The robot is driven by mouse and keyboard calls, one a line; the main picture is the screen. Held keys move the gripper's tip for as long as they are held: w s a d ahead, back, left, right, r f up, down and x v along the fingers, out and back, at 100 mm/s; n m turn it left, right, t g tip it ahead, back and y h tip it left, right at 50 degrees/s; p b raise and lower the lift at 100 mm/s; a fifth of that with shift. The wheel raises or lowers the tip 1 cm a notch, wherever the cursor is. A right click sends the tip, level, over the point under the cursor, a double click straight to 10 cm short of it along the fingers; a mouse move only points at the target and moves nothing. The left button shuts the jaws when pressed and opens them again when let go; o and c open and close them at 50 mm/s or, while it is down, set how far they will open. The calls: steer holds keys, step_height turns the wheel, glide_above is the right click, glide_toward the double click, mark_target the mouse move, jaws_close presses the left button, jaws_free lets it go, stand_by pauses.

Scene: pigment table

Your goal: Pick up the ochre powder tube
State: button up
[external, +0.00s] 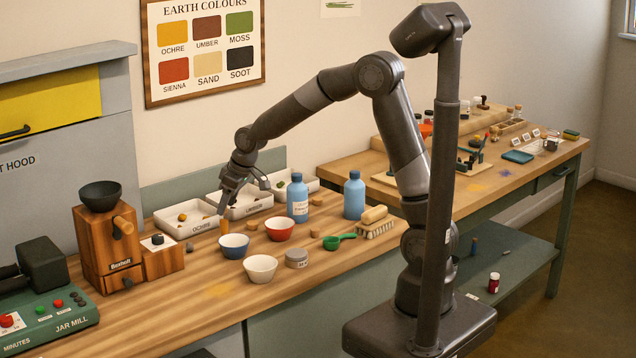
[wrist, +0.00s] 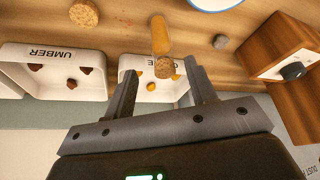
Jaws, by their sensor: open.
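The ochre powder tube (external: 221,229) is a slim yellow-orange cylinder on the wooden bench, in front of the OCHRE tray and just behind the blue bowl. In the wrist view the tube (wrist: 160,36) has a cork stopper (wrist: 166,67) towards the camera. My gripper (external: 224,207) is over the tube and points down. In the wrist view my gripper (wrist: 160,66) is open, with the cork between the fingertips in the picture. I see no finger pressing on the tube, and the exact height gap is hard to tell.
The blue bowl (external: 233,247), red bowl (external: 279,231) and white bowl (external: 260,269) stand nearby. The OCHRE tray (external: 199,229) is close behind the tube. A wooden grinder (external: 104,240) is to the left. A blue bottle (external: 298,202) stands right of my gripper.

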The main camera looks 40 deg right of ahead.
mark_target(224, 226)
steer(key=x, duration=0.5)
steer(key=shift+s+a, duration=0.1)
steer(key=shift+a, duration=0.15)
steer(key=c, duration=1.1)
